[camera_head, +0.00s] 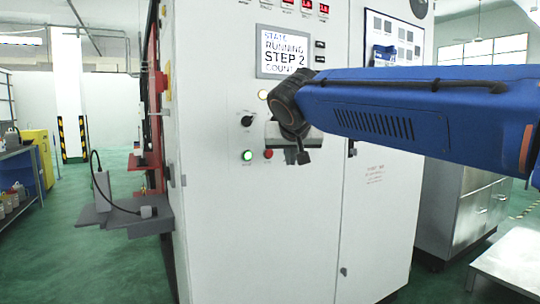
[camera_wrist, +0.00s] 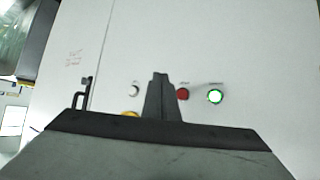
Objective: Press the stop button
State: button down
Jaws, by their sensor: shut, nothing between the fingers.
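The red button (camera_head: 268,154), the likely stop button, sits on the front of the white cabinet (camera_head: 215,220). A lit green button (camera_head: 247,155) is just left of it. In the wrist view, turned about, the red button (camera_wrist: 183,93) is just right of my fingertips and the green one (camera_wrist: 215,96) is further right. The labels are too small to read. My gripper (camera_head: 303,158) is in front of the panel, right of the red button. Its fingers are shut and empty, and it also shows in the wrist view (camera_wrist: 160,74). I see no contact with the button.
A black knob (camera_head: 247,120) and a screen reading "RUNNING STEP 2" (camera_head: 284,52) are above the buttons. A grey shelf (camera_head: 125,215) juts out at the cabinet's left side. A steel cabinet (camera_head: 465,205) stands on the right. Green floor is open at the left.

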aim_at(273, 152)
jog(key=shift+w+a, duration=0.8)
jog(key=shift+w, duration=0.4)
jog(key=shift+w+a, duration=0.8)
jog(key=shift+w, duration=0.35)
jog(key=shift+w+a, duration=0.8)
jog(key=shift+w, duration=0.4)
jog(key=shift+w+a, duration=0.15)
jog(key=shift+w, duration=0.05)
jog(key=shift+w+a, duration=0.15)
jog(key=shift+w+a, duration=0.2)
jog(key=shift+w, duration=0.15)
dwell(0.3)
jog(key=shift+s, duration=0.1)
dwell(0.4)
jog(key=shift+s+d, duration=0.45)
jog(key=shift+s, duration=0.15)
jog(key=shift+s+d, duration=0.7)
jog(key=shift+s, duration=0.35)
jog(key=shift+s+d, duration=0.7)
jog(key=shift+s, duration=0.3)
